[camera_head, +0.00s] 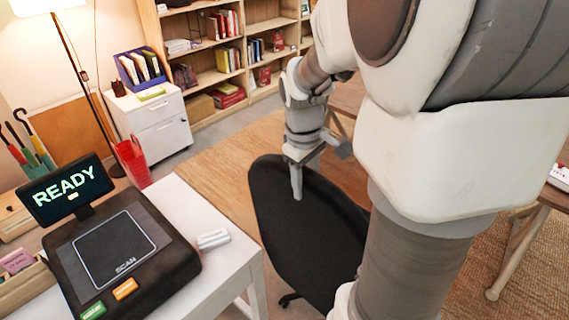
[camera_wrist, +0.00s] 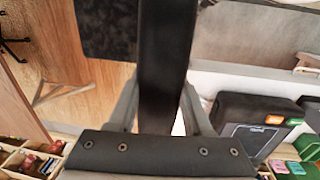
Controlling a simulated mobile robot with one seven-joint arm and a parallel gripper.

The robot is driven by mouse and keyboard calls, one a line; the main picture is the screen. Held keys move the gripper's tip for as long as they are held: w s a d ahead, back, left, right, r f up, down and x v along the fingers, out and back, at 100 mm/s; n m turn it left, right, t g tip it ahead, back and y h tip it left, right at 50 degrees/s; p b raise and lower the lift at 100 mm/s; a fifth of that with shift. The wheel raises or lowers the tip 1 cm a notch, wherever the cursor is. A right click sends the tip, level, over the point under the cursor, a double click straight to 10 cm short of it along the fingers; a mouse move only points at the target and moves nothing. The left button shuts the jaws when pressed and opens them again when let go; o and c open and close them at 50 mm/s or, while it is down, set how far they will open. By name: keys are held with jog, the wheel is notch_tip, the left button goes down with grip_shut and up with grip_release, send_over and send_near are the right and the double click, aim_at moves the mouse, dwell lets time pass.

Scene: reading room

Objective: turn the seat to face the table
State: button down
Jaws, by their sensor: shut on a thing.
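The seat is a black swivel chair; its tall backrest (camera_head: 300,225) stands in the middle of the head view, beside the white table (camera_head: 215,220). My gripper (camera_head: 298,165) reaches down onto the top edge of the backrest, one finger showing on the near face. In the wrist view my gripper (camera_wrist: 163,108) has its fingers on both sides of the dark backrest (camera_wrist: 165,60) and is shut on it. A dark seat cushion (camera_wrist: 105,25) shows at upper left there. A wooden table (camera_head: 525,225) stands at the right. My arm hides part of the chair.
A scanner (camera_head: 115,250) with a READY screen (camera_head: 68,190) sits on the white table, close to the chair. A white cabinet (camera_head: 155,120), a floor lamp (camera_head: 62,30) and a bookshelf (camera_head: 205,75) stand behind. Open wooden floor (camera_head: 210,175) lies beyond the chair.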

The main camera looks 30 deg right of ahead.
jog(key=shift+s+d, duration=0.15)
jog(key=shift+s, duration=0.35)
jog(key=shift+c, duration=1.6)
grip_release()
